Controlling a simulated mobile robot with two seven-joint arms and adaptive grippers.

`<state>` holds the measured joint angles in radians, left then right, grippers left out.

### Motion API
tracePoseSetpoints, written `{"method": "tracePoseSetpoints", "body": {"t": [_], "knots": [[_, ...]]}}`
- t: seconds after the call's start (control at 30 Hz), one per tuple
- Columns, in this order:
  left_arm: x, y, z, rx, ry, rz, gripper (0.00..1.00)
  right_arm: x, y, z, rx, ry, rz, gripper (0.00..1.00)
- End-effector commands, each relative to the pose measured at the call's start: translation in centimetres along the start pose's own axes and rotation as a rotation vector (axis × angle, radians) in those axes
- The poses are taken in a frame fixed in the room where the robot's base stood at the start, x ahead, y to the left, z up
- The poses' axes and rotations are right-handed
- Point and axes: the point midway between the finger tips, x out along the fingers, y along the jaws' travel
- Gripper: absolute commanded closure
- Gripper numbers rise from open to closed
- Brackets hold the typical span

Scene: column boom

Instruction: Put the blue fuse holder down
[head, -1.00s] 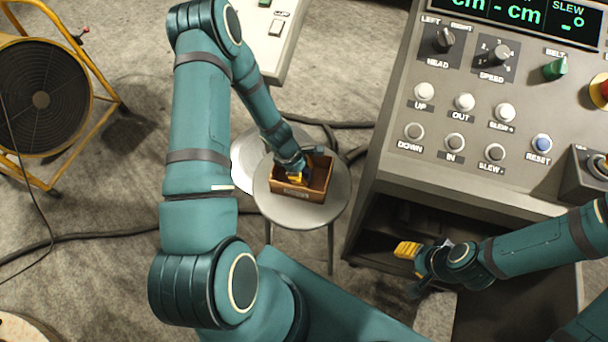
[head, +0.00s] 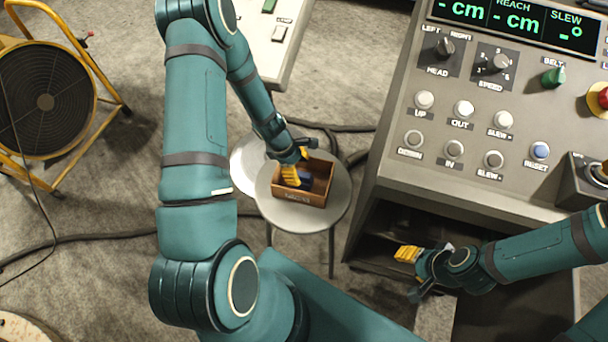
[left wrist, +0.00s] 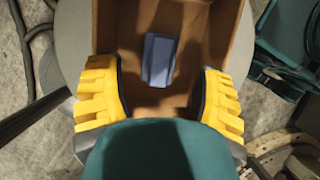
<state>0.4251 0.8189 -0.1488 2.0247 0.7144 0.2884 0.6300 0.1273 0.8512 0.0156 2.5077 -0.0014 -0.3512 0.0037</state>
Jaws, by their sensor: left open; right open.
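The blue fuse holder (left wrist: 159,60) lies on the floor of an open brown box, between and ahead of my left fingers in the left wrist view. In the head view it shows as a dark blue piece (head: 305,182) inside the box (head: 300,197). My left gripper (head: 297,165) is open above the box, its yellow fingers (left wrist: 160,98) wide apart and clear of the fuse holder. My right gripper (head: 408,270) is open and empty in front of the console's lower opening.
The box stands on a round grey stool (head: 262,205). A control console (head: 400,185) with buttons and knobs stands at the right. A yellow-framed fan (head: 45,100) is at the far left. Dark cables cross the floor.

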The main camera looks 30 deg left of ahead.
Motion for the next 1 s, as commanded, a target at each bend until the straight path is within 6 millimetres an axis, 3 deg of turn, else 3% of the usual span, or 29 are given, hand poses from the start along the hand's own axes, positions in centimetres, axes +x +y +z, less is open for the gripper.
{"method": "tracePoseSetpoints", "body": {"t": [0.1, 0.3, 0.5, 0.63, 0.77, 0.9, 1.0], "knots": [[-2.8, 0.0, 0.1, 0.0, 0.001, 0.001, 0.33, -0.9, -0.3, 0.1, 0.0, -0.003, 0.0, 0.53], [-5.6, 0.0, 0.1, 0.0, 0.0, 0.0, 0.33, -1.5, -0.6, 0.1, 0.001, -0.007, 0.0, 0.53], [-6.5, -0.1, 0.0, -0.001, -0.001, -0.002, 0.33, -1.7, -0.6, 0.2, 0.001, -0.009, 0.0, 0.53], [-5.6, -1.1, 0.9, 0.091, 0.017, -0.024, 0.33, -1.7, -0.6, 0.2, 0.001, -0.009, 0.0, 0.53], [-2.5, -4.9, 4.3, 0.483, 0.075, -0.085, 0.33, -1.7, -0.6, 0.2, 0.001, -0.009, 0.0, 0.53], [0.2, -9.8, 9.3, 1.068, 0.094, -0.104, 0.33, -1.7, -0.6, 0.2, 0.001, -0.009, 0.0, 0.53], [1.2, -12.6, 12.7, 1.41, 0.073, -0.073, 0.33, -1.7, -0.6, 0.2, 0.001, -0.009, 0.0, 0.53]]}}
